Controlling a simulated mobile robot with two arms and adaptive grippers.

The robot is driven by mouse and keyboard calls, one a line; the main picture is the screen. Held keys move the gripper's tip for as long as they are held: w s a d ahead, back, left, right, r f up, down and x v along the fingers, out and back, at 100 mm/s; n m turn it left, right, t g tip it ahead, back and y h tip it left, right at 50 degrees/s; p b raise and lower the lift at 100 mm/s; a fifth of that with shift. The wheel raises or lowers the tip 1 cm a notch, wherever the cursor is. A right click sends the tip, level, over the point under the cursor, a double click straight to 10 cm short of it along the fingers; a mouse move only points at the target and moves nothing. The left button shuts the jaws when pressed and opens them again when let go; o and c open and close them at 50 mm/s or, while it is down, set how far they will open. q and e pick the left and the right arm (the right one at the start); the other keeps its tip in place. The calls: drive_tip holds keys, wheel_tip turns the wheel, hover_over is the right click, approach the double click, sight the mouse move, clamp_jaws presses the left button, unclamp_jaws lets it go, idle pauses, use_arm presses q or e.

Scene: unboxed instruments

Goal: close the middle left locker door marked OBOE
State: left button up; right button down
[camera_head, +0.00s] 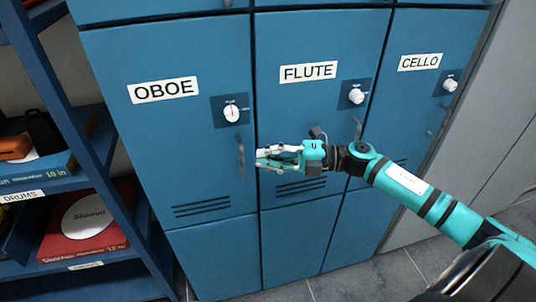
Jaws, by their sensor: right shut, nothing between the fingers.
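The blue locker door marked OBOE (185,128) is at the left of the locker block. It looks flush, or nearly flush, with the doors beside it; I cannot tell whether a small gap is left. It has a white dial (231,113) and a grey vertical handle (240,156) near its right edge. My right gripper (262,158) is shut and empty, its fingertips pointing left, near the seam between OBOE and FLUTE and just right of the OBOE handle. I cannot tell if it touches the door. My left gripper is not in view.
The FLUTE door (290,110) is behind my right gripper, and the CELLO door (415,95) is further right; both look shut. A blue shelf (75,135) with boxes, including a red one (88,222), stands at the left. Grey tiled floor (365,282) shows below.

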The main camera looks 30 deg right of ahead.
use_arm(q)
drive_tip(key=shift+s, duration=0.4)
